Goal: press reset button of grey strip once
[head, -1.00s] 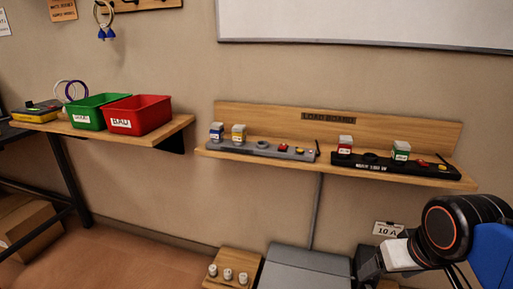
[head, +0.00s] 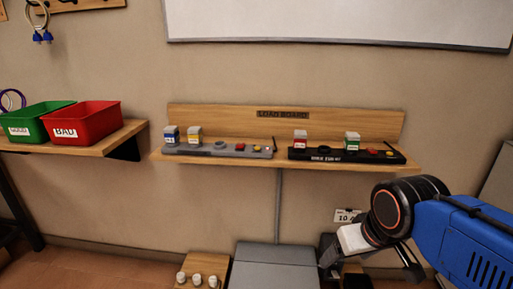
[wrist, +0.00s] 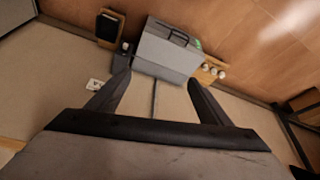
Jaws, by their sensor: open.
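The grey strip (head: 210,152) lies on the left part of the wooden load board shelf in the head view. It carries a blue-and-white block (head: 171,135), a yellow-and-white block (head: 194,135), an empty-looking dark round socket (head: 219,145), a red button (head: 240,147) and a yellow button (head: 257,149). Which button is the reset is too small to read. My gripper (wrist: 158,86) is open and empty in the wrist view, its two dark fingers apart. My arm is at the lower right in the head view, below and right of the strip, touching nothing visible.
A black strip (head: 345,156) with red and green blocks lies on the shelf's right part. Green (head: 38,122) and red (head: 85,122) bins stand on the left shelf. Below are a grey case (head: 272,262) and a wooden block with white knobs (head: 198,266). Wall space between is clear.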

